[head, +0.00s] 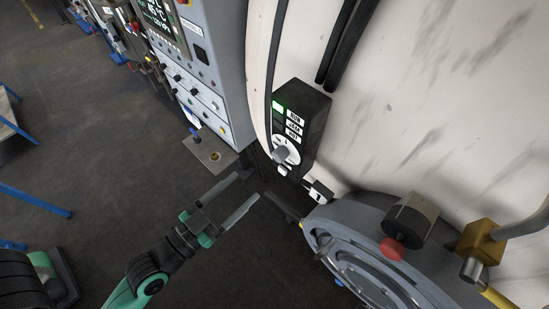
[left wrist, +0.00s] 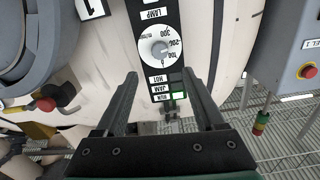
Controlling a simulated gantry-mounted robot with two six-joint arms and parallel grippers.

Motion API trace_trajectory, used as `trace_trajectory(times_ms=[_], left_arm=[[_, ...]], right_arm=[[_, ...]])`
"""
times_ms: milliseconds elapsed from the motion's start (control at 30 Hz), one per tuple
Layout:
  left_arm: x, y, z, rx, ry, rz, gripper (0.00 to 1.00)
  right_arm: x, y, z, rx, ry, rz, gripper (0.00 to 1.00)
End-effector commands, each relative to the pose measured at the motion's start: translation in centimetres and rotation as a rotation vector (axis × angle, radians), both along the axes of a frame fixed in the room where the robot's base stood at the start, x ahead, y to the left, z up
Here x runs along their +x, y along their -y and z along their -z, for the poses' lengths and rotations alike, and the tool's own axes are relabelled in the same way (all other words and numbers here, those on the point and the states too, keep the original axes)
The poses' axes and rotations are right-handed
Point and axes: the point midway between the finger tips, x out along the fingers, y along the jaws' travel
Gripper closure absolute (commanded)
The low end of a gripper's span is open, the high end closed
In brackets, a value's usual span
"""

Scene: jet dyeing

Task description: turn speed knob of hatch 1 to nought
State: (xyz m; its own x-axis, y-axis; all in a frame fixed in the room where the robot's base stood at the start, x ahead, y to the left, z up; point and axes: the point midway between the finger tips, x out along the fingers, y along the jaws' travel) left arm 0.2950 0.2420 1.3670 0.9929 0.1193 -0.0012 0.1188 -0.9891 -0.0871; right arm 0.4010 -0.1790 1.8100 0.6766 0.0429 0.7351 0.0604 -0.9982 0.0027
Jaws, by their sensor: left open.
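The speed knob (head: 281,154) is a grey knob on a white dial, on a dark control box (head: 304,112) fixed to the pale vessel. In the left wrist view the knob (left wrist: 159,48) is seen almost face on, its dial marked 100, 200 and 300; I cannot tell exactly where it points. My left gripper (head: 250,186) is open and empty, below and left of the knob, apart from it. In the left wrist view the dial shows between and just beyond the left fingertips (left wrist: 160,73). The number 1 plate (head: 318,196) sits beside the round grey hatch (head: 350,255).
A green lamp (head: 278,106) is lit beside the RUN label. A grey control cabinet (head: 196,75) stands left of the box. A red knob (head: 392,248) and a brass fitting (head: 481,240) jut out near the hatch. The floor (head: 120,175) at left is mostly clear.

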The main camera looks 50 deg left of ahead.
Motion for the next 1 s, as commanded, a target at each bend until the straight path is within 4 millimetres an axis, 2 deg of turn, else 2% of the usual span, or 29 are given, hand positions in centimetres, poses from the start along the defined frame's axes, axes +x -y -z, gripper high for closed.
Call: trace_trajectory(times_ms=[167, 600, 667, 800, 1000], left_arm=[[1.4, -0.1, 0.2, 0.004, 0.005, 0.005, 0.29], [8.8, -1.0, 0.2, 0.002, 0.007, 0.001, 0.29], [9.8, -1.2, -0.2, 0.0, 0.002, 0.0, 0.29], [11.2, -1.3, -0.1, 0.0, 0.001, 0.001, 0.29], [11.6, -1.4, 0.0, 0.0, 0.0, 0.001, 0.29]], right_arm=[[0.0, 0.0, 0.8, 0.0, 0.0, 0.0, 0.5], [0.0, 0.0, 5.1, 0.0, 0.0, 0.0, 0.5], [0.0, 0.0, 4.4, 0.0, -0.001, 0.0, 0.5], [0.0, 0.0, 4.1, 0.0, 0.0, 0.0, 0.5], [0.0, 0.0, 4.1, 0.0, 0.0, 0.0, 0.5]])
